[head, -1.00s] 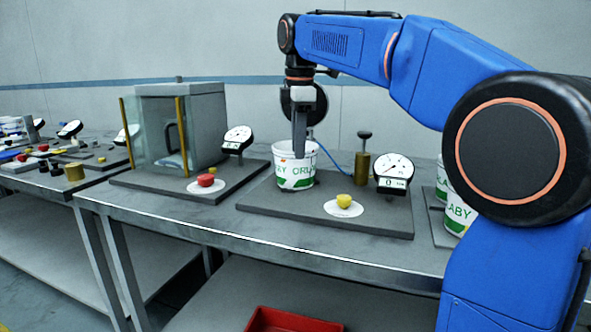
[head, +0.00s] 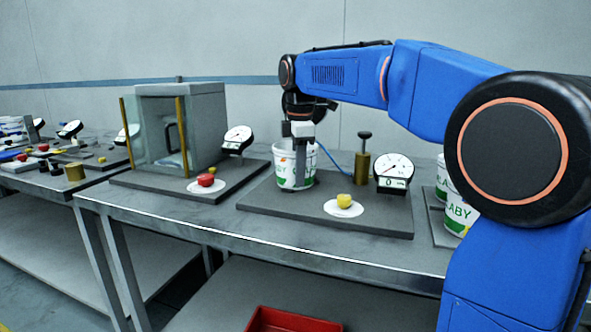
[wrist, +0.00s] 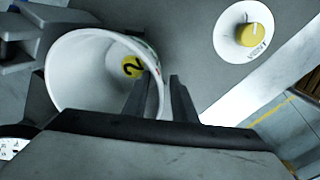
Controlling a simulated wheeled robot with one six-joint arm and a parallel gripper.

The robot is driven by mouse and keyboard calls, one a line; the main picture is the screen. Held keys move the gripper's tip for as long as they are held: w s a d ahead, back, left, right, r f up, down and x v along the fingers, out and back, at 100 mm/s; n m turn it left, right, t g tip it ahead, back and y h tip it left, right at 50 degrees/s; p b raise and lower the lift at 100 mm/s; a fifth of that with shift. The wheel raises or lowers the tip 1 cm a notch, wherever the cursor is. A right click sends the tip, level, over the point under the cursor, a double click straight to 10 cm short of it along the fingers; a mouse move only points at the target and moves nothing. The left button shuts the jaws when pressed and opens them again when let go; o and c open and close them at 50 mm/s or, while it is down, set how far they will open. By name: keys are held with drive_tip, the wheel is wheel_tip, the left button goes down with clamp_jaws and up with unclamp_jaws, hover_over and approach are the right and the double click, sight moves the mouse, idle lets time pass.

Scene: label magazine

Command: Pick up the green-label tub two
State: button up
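A white tub with green lettering (head: 293,178) stands upright on the grey plate, under my gripper (head: 300,150). In the wrist view I look into the tub (wrist: 85,75), which has a yellow disc marked 2 (wrist: 132,67) inside. My gripper (wrist: 163,85) straddles the tub's wall, one finger inside and the other outside. A narrow gap shows between the fingers, with the wall in it. The lower finger ends are partly hidden in the head view.
More green-lettered tubs (head: 457,212) stand at right. A glass-fronted box (head: 180,125) stands at left.

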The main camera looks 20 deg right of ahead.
drive_tip(key=shift+c, duration=0.6)
clamp_jaws()
drive_tip(key=shift+r, duration=0.1)
drive_tip(key=shift+r, duration=0.55)
wheel_tip(320, 180, up, 2)
drive_tip(key=shift+s+a+r, duration=0.1)
drive_tip(key=shift+r, duration=0.1)
drive_tip(key=s+a, duration=1)
drive_tip(key=s, duration=0.4)
drive_tip(key=shift+s+a, duration=0.2)
